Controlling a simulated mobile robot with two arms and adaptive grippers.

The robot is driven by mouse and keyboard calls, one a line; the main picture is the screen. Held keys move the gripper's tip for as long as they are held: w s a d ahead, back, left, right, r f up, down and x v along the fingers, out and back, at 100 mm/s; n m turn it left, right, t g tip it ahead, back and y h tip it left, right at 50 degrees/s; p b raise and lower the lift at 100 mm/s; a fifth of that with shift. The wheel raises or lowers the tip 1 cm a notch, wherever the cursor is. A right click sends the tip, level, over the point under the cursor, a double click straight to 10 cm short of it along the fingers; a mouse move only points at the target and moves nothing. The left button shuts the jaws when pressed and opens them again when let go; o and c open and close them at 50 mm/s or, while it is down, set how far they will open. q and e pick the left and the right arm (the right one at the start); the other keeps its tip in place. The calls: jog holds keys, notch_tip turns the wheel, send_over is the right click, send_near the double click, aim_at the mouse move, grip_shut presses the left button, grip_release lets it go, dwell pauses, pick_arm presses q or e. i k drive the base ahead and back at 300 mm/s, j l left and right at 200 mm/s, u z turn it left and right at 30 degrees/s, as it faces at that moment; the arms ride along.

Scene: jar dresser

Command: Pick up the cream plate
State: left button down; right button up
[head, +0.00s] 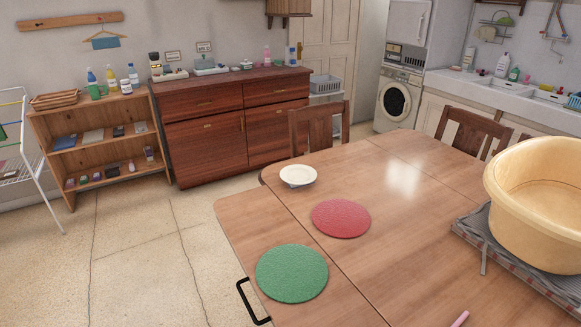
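The cream plate (298,175) is small and round, with a raised rim. It lies upright near the far left corner of the wooden table (390,200), with nothing on it. Neither of my grippers shows in the head view, and nothing touches the plate.
A red round mat (341,218) and a green round mat (292,273) lie nearer on the table. A large yellow basin (540,205) stands on a grey cloth (475,222) at right. A chair (318,130) stands behind the plate. A black handle (252,302) projects at the table's left edge.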

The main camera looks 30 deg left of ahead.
aim_at(299, 174)
jog(key=u, duration=1)
jog(key=i+j+u, duration=0.3)
jog(key=i+j, duration=0.2)
jog(key=i+j+u, duration=0.3)
jog(key=i+j, duration=0.25)
jog(key=i+j+u, duration=0.3)
jog(key=i, duration=0.35)
jog(key=i+z, duration=0.25)
jog(key=i, duration=0.15)
jog(key=i+j+z, duration=0.25)
jog(key=i, duration=0.2)
jog(key=i+j+z, duration=0.2)
jog(key=i, duration=0.2)
